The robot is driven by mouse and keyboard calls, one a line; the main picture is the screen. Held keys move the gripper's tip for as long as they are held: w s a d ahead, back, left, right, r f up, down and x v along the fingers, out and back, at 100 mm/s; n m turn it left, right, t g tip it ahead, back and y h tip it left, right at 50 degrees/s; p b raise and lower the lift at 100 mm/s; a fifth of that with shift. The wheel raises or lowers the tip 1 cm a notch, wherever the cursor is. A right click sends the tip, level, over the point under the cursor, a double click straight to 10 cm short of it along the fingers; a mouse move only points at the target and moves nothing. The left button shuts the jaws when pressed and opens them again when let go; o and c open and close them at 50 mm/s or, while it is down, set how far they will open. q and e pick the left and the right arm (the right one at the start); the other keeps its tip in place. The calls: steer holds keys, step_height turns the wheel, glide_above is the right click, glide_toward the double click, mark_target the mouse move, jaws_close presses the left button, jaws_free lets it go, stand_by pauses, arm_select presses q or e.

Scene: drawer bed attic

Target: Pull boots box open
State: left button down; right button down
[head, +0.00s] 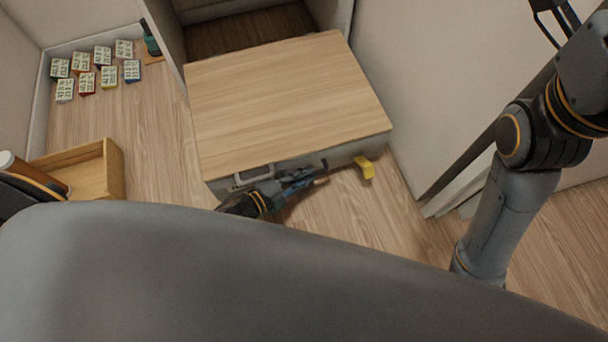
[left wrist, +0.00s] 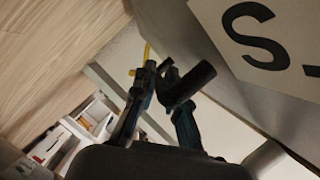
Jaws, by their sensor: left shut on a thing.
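The boots box (head: 285,95) has a pale wooden top and a grey front with a handle, and stands on the wooden floor. My left gripper (head: 305,180) is low at the front of the box, shut on the dark handle. The left wrist view shows the handle (left wrist: 190,85) between the fingers, beside the grey front with a white label (left wrist: 270,35) bearing a large black S. My right arm rises at the right of the head view; dark parts at the top edge may be its gripper, but its fingers are unclear.
A yellow piece (head: 365,167) is at the front right corner of the box. A wooden tray (head: 95,170) and several small calendar-like blocks (head: 107,77) lie at the left. A pale wall (head: 430,80) stands close on the right. Floor shows left of the box.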

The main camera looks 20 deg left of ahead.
arm_select(q)
steer(key=c, duration=1.7)
jaws_free()
steer(key=shift+a, duration=0.1)
steer(key=shift+o, duration=0.2)
steer(key=v, duration=1.2)
steer(key=shift+s, duration=0.1)
